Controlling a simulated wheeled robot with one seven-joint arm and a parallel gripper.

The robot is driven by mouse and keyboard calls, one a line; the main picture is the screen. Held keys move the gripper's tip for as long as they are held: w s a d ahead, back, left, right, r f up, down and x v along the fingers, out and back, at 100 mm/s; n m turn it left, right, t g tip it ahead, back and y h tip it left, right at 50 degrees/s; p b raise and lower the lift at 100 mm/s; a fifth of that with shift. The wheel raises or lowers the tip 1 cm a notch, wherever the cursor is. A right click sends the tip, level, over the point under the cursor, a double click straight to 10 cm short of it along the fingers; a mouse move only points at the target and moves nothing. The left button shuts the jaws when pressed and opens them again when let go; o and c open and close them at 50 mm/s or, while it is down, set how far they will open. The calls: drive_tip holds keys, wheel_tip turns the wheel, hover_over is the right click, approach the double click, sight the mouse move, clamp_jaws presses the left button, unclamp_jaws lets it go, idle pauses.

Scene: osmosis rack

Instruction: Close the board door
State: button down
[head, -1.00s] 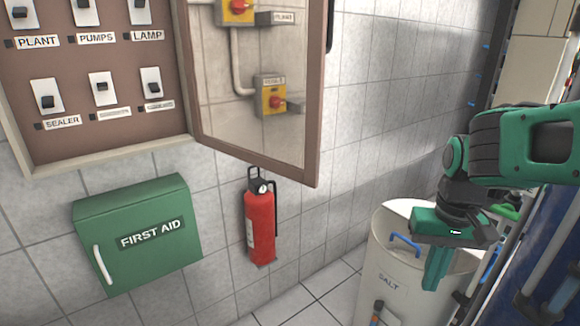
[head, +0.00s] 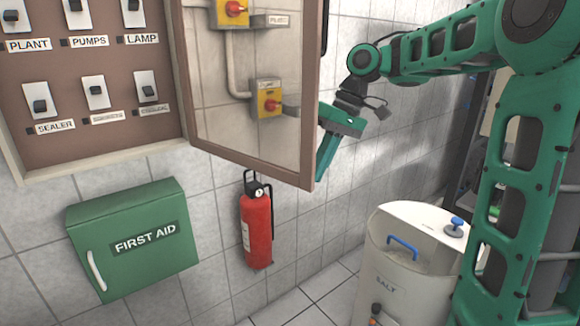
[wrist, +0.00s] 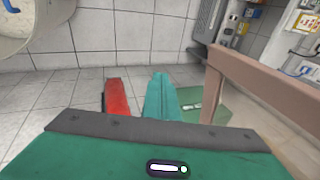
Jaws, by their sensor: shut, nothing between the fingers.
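The board door (head: 250,164) is a brown frame with a clear pane, standing open from the right side of the switch board (head: 100,137). In the wrist view the door's frame (wrist: 262,84) is at the right. My gripper (head: 322,172) is shut and empty, with its fingers pointing down beside the door's free right edge. In the head view the fingertips overlap or sit very near the lower right corner; I cannot tell if they touch. In the wrist view my fingers (wrist: 160,98) show left of the frame with a gap.
A green first aid box (head: 135,240) and a red fire extinguisher (head: 256,228) are on the wall below. A white salt bin (head: 395,270) stands at the lower right. Yellow switch boxes (head: 268,98) show through the pane.

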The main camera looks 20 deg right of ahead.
sight(293, 165)
drive_tip(key=w+d+r+n+y, duration=0.25)
drive_tip(key=r+n, duration=0.25)
drive_tip(key=r, duration=0.5)
drive_tip(key=shift+t, duration=0.4)
drive_tip(key=shift+s+a+f, duration=0.45)
drive_tip(key=shift+a+f, duration=0.9)
drive_tip(key=shift+a, duration=0.1)
drive_tip(key=shift+s+a+f, duration=0.4)
drive_tip(key=shift+a+f, duration=0.9)
drive_tip(key=shift+a, duration=0.2)
drive_tip(key=shift+s+a+f, duration=0.45)
drive_tip(key=shift+a+f, duration=0.9)
drive_tip(key=shift+a, duration=0.1)
